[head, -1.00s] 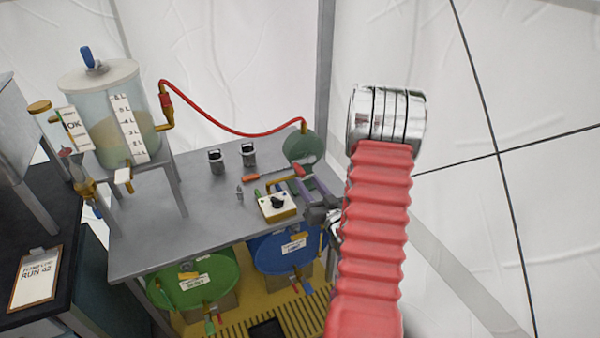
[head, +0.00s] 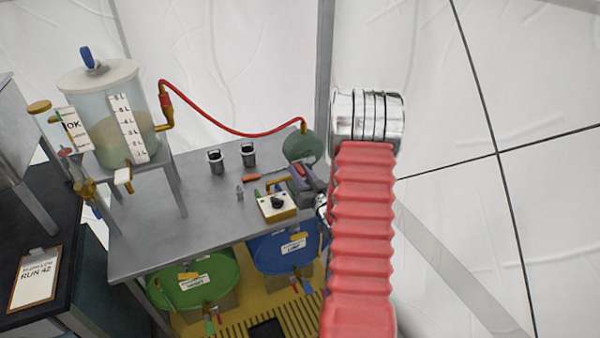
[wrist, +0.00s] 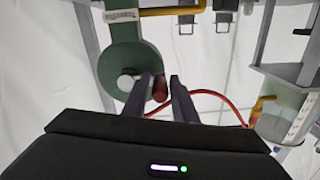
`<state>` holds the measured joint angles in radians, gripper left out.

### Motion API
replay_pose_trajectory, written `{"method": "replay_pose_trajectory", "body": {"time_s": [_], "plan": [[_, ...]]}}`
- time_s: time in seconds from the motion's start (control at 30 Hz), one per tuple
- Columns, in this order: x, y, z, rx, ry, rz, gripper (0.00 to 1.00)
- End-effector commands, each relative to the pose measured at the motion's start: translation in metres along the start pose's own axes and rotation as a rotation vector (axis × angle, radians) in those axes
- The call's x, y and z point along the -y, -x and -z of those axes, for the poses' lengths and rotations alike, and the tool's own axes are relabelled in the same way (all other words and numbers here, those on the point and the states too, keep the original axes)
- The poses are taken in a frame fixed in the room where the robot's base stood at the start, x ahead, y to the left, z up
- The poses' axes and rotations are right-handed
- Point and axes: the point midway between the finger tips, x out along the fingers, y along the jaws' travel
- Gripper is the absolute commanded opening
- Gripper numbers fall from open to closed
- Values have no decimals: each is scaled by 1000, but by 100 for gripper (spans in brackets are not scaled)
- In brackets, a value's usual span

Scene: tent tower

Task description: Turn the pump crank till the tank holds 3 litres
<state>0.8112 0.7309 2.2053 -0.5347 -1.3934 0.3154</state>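The clear tank (head: 100,125) stands on a raised stand at the left in the head view, with tan liquid inside and a litre scale (head: 128,130). The liquid top is near the middle marks; I cannot read it exactly. The round green pump (head: 300,143) sits at the table's back right. Its dark red crank grip (wrist: 160,88) shows in the wrist view, between the fingertips of my gripper (wrist: 163,82). The fingers stand apart on either side of the grip, with a slim gap at the right finger. In the head view my arm partly hides the gripper.
A red hose (head: 225,125) runs from pump to tank. Two small dark canisters (head: 216,161) (head: 248,154) and a cream switch box (head: 277,205) stand on the grey table (head: 190,235). Green (head: 205,275) and blue (head: 275,255) drums sit below.

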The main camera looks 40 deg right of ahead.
Motion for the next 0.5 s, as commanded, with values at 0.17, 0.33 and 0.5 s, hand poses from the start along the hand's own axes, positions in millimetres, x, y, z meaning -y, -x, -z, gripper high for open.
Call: {"method": "replay_pose_trajectory", "body": {"time_s": [0.17, 0.33, 0.5], "plan": [[0, 0, 0, 0, 0, 0, 12], [0, 0, 0, 0, 0, -1, 0], [-1, 0, 0, 0, 0, -2, 0]]}}
